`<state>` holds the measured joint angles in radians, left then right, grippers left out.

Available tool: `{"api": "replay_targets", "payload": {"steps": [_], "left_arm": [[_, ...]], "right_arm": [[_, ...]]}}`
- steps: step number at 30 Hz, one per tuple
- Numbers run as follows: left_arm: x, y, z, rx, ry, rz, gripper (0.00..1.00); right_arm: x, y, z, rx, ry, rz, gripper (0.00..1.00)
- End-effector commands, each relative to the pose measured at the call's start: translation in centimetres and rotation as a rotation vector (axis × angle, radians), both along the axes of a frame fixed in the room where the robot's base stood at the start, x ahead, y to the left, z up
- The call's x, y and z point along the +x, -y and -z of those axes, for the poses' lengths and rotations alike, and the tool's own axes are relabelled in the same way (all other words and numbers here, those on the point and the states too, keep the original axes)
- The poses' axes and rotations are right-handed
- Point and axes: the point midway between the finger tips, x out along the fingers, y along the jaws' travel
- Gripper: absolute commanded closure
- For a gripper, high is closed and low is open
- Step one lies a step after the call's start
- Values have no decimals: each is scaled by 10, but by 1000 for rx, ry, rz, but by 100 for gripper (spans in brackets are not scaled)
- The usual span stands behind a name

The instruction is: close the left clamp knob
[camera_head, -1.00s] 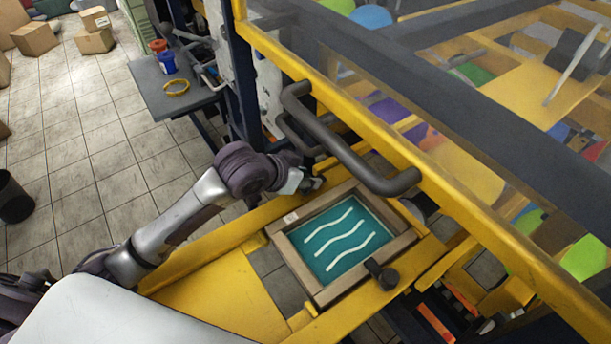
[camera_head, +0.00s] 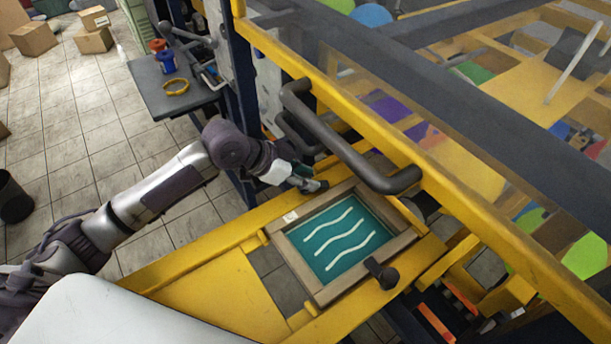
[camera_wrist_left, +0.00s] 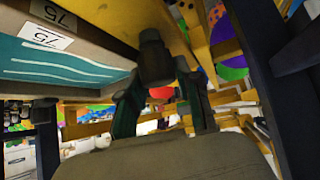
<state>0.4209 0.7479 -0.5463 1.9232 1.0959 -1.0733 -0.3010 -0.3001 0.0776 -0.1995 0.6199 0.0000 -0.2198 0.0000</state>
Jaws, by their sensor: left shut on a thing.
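The wooden print frame (camera_head: 345,290) with a teal screen (camera_head: 335,236) and white wavy lines lies on the yellow bed. My left gripper (camera_head: 316,185) is at the frame's back-left corner, shut on the dark left clamp knob. In the left wrist view, the left clamp knob (camera_wrist_left: 154,58) sits between the two fingers of my left gripper (camera_wrist_left: 158,88), beside the frame. In the head view the gripper mostly hides this knob. A second dark clamp knob (camera_head: 383,273) stands at the frame's front-right side. My right gripper is not in view.
A thick grey handle bar (camera_head: 345,150) on the yellow machine beam (camera_head: 430,190) passes close above the left gripper. A side table (camera_head: 178,95) with a blue cup and a yellow ring stands behind.

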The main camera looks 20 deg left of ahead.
Motion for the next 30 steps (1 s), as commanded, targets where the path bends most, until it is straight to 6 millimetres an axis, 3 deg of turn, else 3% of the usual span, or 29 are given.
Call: {"api": "replay_targets", "payload": {"steps": [13,30], "left_arm": [[1,0,0,1,5,269,100],[0,0,-1,1,4,327,100]], "right_arm": [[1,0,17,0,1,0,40],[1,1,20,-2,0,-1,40]]}}
